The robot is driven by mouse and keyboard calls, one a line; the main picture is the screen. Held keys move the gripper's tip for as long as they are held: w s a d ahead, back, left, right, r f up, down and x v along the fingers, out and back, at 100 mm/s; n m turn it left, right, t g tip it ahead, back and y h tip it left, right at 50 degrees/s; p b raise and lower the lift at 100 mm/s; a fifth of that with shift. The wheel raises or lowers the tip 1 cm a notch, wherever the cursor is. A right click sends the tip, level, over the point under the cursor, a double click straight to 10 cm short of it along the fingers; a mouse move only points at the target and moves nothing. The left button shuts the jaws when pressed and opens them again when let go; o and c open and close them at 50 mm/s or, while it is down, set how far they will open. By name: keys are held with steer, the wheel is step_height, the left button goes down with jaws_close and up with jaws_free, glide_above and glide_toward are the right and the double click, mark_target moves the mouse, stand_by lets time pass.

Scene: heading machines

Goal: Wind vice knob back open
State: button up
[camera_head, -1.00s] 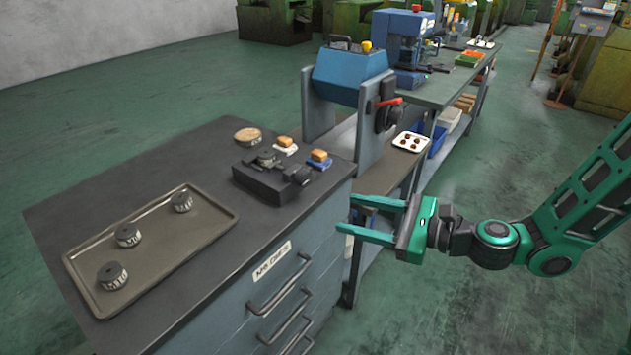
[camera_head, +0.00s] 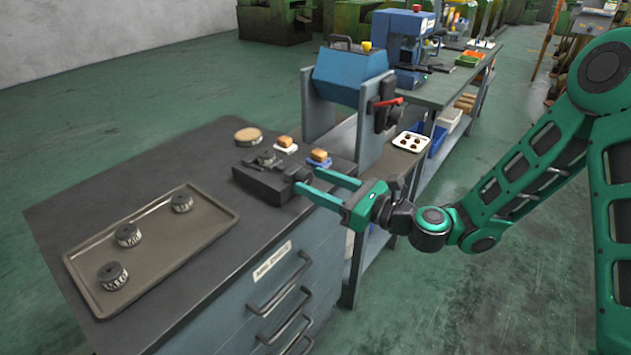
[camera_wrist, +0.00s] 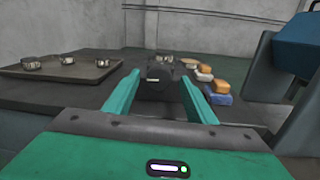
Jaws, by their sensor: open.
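The dark vice (camera_head: 262,183) sits on the bench top near its right edge, with a round ribbed part (camera_head: 267,158) at its jaws. Its knob (camera_head: 299,175) faces my gripper at the vice's right end. My gripper (camera_head: 312,184) is open, its two green fingers pointing left at the knob. In the head view the fingertips are close to the knob, one on each side or just short of it; I cannot tell which. In the wrist view the vice knob (camera_wrist: 159,76) shows centred between the fingers, and nothing is gripped.
A metal tray (camera_head: 205,237) with 3 round dies (camera_head: 128,235) lies left of the vice. A blue machine (camera_head: 350,72) stands to the right.

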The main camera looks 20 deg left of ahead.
steer(key=shift+w+a, duration=0.2)
steer(key=shift+a, duration=0.4)
steer(key=c, duration=1)
steer(key=shift+c, duration=0.2)
steer(key=shift+n, duration=0.3)
